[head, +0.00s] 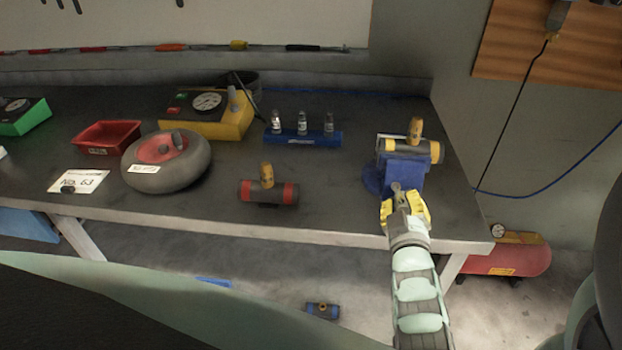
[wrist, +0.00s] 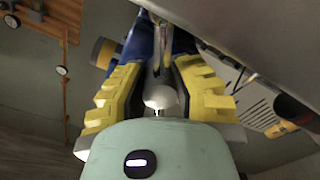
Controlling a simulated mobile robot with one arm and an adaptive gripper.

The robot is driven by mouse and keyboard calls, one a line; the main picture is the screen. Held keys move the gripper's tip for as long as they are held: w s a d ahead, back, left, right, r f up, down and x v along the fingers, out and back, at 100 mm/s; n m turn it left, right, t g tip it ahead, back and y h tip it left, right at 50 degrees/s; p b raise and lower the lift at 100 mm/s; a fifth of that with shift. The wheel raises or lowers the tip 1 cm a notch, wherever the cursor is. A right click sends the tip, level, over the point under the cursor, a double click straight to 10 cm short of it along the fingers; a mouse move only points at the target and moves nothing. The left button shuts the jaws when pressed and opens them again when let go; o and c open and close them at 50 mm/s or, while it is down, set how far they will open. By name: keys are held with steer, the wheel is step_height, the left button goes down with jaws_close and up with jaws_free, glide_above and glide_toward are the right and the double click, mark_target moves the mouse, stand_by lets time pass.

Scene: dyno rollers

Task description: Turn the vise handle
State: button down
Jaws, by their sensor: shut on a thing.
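The blue vise (head: 408,172) stands at the right front of the workbench, with a grey and yellow cylinder (head: 424,150) in its top. The metal vise handle (head: 396,187) shows at the vise's front, between my yellow fingers. My gripper (head: 404,208) is at the front of the vise and shut on the handle. In the wrist view, the fingers of my gripper (wrist: 160,90) stand on both sides of the handle's rounded pale end (wrist: 160,97). The handle's full length is partly hidden by the fingers.
On the workbench (head: 330,205) are a red-ended cylinder (head: 255,192), a wheel (head: 165,176), a blue vial rack (head: 303,138) and a yellow gauge box (head: 205,122). A red tank (head: 508,258) stands on the floor at right. The bench around the cylinder is clear.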

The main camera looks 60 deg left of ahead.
steer(key=c, duration=0.7)
jaws_free()
steer(key=shift+d, duration=0.1)
steer(key=shift+s+d, duration=0.1)
steer(key=v, duration=0.7)
steer(key=shift+s, duration=0.1)
